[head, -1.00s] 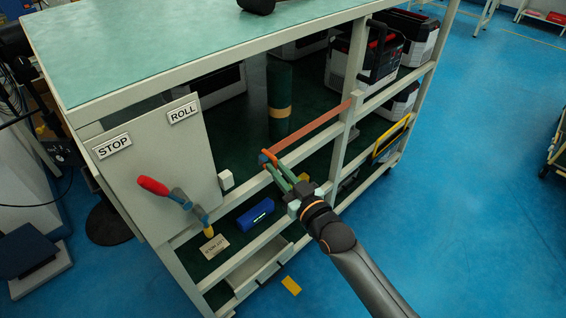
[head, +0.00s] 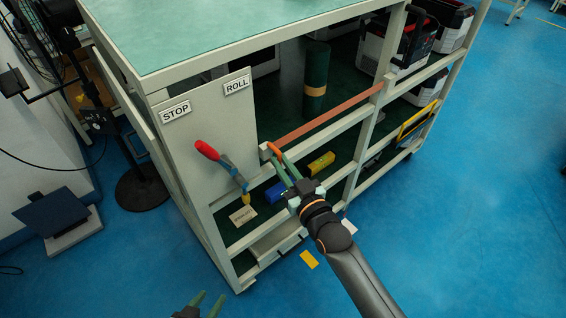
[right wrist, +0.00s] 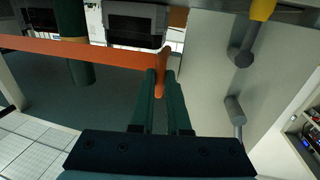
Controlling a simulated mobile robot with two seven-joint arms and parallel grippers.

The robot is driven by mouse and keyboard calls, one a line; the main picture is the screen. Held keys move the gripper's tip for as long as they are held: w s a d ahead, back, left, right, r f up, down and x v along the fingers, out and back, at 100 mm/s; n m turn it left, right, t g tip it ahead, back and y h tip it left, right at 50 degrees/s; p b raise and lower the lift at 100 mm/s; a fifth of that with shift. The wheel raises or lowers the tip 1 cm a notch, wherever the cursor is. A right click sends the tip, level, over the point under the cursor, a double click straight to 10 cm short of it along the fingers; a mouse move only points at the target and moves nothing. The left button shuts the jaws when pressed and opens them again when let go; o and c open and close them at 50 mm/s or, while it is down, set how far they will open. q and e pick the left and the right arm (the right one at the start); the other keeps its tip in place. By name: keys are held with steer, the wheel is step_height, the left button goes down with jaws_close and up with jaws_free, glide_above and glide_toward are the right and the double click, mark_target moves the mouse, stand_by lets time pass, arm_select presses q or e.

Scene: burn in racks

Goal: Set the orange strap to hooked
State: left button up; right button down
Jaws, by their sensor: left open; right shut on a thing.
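The orange strap (head: 335,117) runs from a post of the rack across its open bay. My right gripper (head: 277,157) is shut on the strap's free end, beside a pale block (head: 265,150) at the edge of the grey panel. The right wrist view shows the strap (right wrist: 110,53) stretched from the left, its end tab upright between the green fingers (right wrist: 163,80). A grey peg (right wrist: 236,112) on the panel stands to the right, apart from the strap. Whether the strap touches the pale block is unclear. My left gripper (head: 208,304) is open and empty at the bottom edge.
A red-handled lever (head: 222,160) with a yellow tip juts from the panel (head: 205,135) below the STOP and ROLL labels. A dark green roll (head: 316,80) stands behind the strap. Blue and yellow objects (head: 321,163) lie on a lower shelf. Blue floor is clear at right.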

steer(key=shift+s+a, duration=0.15)
steer(key=shift+a, duration=0.05)
steer(key=c, duration=0.9)
jaws_free()
steer(key=shift+d, duration=0.1)
steer(key=v, duration=1.2)
steer(key=shift+s, duration=0.2)
steer(key=shift+d, duration=0.15)
steer(key=s+d+f+m+g+h, duration=0.1)
steer(key=s+d+f+g+h, duration=0.1)
steer(key=f, duration=0.4)
steer(key=s+d+f+m+g+h, duration=0.1)
steer(key=s+d+f+g, duration=0.1)
steer(key=s+d+f, duration=0.3)
steer(key=s+d+f+m+g+h, duration=0.1)
steer(key=s+d+f+g+h, duration=0.1)
steer(key=s+f, duration=0.4)
step_height(320, 180, down, 2)
steer(key=shift+d+g+h+p, duration=0.3)
steer(key=shift+d+g+p, duration=0.2)
steer(key=shift+d, duration=0.35)
